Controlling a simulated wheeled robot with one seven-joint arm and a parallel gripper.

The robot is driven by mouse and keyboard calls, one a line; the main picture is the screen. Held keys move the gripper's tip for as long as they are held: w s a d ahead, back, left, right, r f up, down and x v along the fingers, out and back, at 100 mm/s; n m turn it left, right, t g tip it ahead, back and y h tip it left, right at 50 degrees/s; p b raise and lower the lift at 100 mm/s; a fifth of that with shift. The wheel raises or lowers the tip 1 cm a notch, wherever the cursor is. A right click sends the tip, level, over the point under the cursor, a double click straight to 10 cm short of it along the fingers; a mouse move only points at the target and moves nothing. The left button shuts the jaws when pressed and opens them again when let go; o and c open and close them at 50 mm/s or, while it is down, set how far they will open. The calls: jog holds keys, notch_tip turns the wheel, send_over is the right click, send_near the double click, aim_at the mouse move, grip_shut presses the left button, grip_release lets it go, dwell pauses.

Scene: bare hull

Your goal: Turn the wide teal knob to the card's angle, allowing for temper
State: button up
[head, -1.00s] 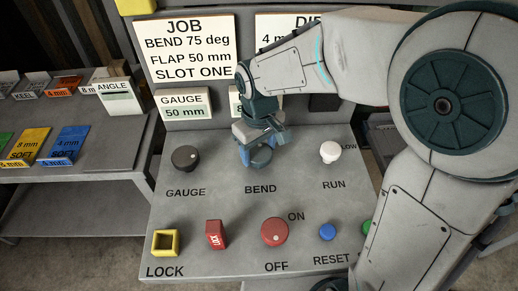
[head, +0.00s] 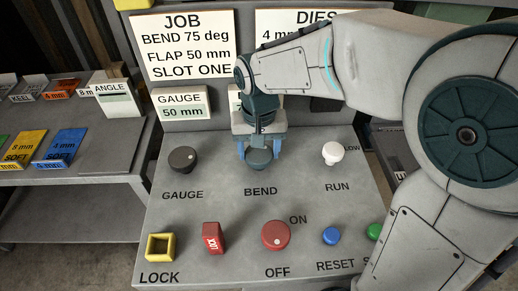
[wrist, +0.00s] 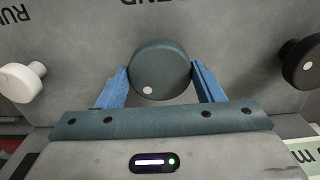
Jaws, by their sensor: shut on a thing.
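The wide teal knob (head: 259,161) sits on the sloped panel above the label BEND. In the wrist view the knob (wrist: 160,68) shows a white dot near its lower left edge. My gripper (head: 258,152) is shut on the knob, with one blue finger on each side of it; the fingers also show in the wrist view (wrist: 160,80). The job card (head: 183,48) on the back board reads BEND 75 deg, FLAP 50 mm, SLOT ONE. The display behind my gripper is mostly hidden by my arm.
A dark GAUGE knob (head: 183,160) is left of the teal knob and a white RUN knob (head: 333,153) is right. Lower are a yellow LOCK square (head: 160,247), a red block (head: 212,238), a red ON/OFF knob (head: 276,235) and a blue RESET button (head: 330,235). A GAUGE sign (head: 181,104) reads 50 mm.

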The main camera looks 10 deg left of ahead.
aim_at(259, 153)
jog(key=shift+r, duration=0.1)
dwell(0.3)
jog(key=o, duration=1)
notch_tip(259, 153, up, 14)
jog(key=shift+f+b, duration=0.1)
jog(key=shift+b, duration=0.2)
jog(key=s+d+f+m+t, duration=0.1)
jog(key=s+d+f, duration=0.1)
jog(key=d, duration=0.5)
jog(key=s+d+f+m+t, duration=0.1)
jog(key=s+d+f, duration=0.2)
jog(key=d+f, duration=0.2)
jog(key=s+d+f+t, duration=0.1)
jog(key=s+d+f, duration=0.2)
jog(key=d, duration=0.8)
jog(key=shift+s+f+m, duration=0.1)
jog(key=shift+f+m, duration=0.1)
jog(key=shift+m, duration=0.2)
